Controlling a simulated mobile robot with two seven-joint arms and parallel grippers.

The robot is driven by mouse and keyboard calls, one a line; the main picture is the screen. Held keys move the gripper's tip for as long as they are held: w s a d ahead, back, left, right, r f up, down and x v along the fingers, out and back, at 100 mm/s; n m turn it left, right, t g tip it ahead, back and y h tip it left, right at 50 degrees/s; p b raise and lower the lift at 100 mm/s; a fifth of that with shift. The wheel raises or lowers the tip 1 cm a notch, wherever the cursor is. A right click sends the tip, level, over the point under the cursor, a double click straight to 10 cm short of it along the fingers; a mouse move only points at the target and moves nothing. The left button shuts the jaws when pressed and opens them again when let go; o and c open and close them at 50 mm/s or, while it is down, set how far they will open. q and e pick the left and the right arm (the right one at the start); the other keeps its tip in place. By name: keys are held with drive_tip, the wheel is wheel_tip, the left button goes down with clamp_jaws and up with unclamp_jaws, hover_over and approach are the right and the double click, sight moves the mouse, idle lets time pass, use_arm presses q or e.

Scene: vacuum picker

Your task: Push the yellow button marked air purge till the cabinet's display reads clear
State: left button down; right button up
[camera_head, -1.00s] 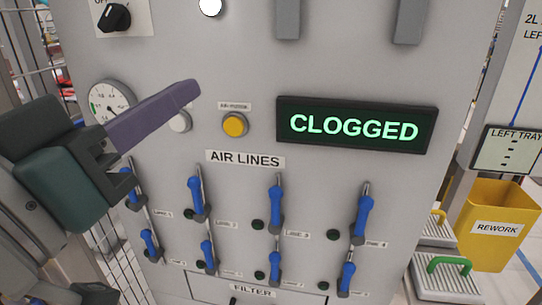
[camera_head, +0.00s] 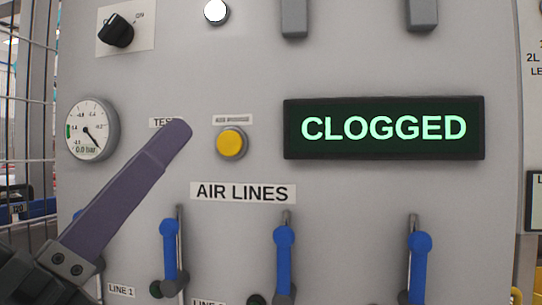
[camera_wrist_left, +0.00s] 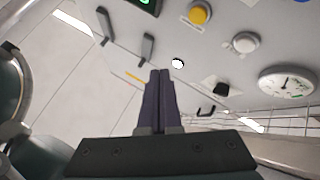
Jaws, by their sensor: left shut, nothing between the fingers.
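The yellow button (camera_head: 230,143) sits on the grey cabinet front under a small label, left of the display. The display (camera_head: 384,128) reads CLOGGED in green letters. My left gripper (camera_head: 178,132) is shut and empty; its purple fingers reach up from the lower left, with the tips just left of the yellow button and apart from it in the picture. The fingers cover part of the TEST label and hide the button under it. In the left wrist view the shut fingers (camera_wrist_left: 160,75) point up and the yellow button (camera_wrist_left: 199,14) shows at the top. My right gripper is not in view.
A round gauge (camera_head: 90,130) reading 0.0 bar is at the left. A black knob (camera_head: 116,31) and a white lamp (camera_head: 215,10) are above. Blue valve levers (camera_head: 283,260) stand out below the AIR LINES label (camera_head: 243,192). Grey handles (camera_head: 294,18) are at the top.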

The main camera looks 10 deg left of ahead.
sight(230, 143)
use_arm(q)
drive_tip(key=shift+w+d+b, duration=0.15)
drive_tip(key=shift+w+b, duration=1.25)
drive_tip(key=shift+w, duration=3)
drive_tip(key=shift+w, duration=0.15)
drive_tip(key=shift+w, duration=0.3)
drive_tip(key=shift+w, duration=0.3)
drive_tip(key=shift+s, duration=0.1)
drive_tip(key=shift+s+p, duration=0.3)
drive_tip(key=shift+s, duration=0.35)
